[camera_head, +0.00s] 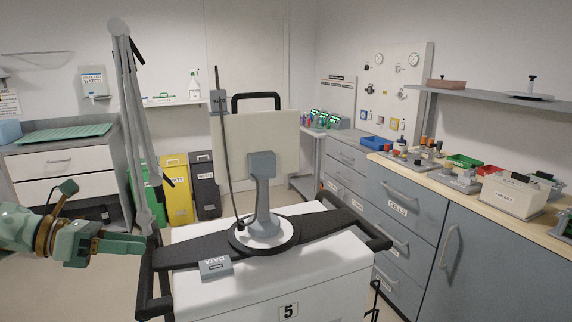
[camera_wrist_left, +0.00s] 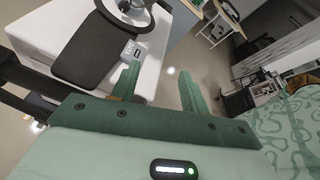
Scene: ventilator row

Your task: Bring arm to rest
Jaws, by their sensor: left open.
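My left arm comes in from the left edge of the head view, and its green gripper (camera_head: 142,245) reaches toward the left side of the white cart (camera_head: 285,285) marked 5. In the left wrist view the gripper (camera_wrist_left: 160,80) has two green fingers spread apart, with nothing between them but floor. The fingers appear beside the cart's left corner and handle; I cannot tell whether they touch it. My right gripper is in neither view.
The cart carries a monitor (camera_head: 255,145) on a stand and a grey DATA box (camera_head: 215,267). A folded grey hose arm (camera_head: 135,130) rises at its left. Blue-grey drawers (camera_head: 400,205) line the right side, bins (camera_head: 177,190) stand behind. Some floor shows at left.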

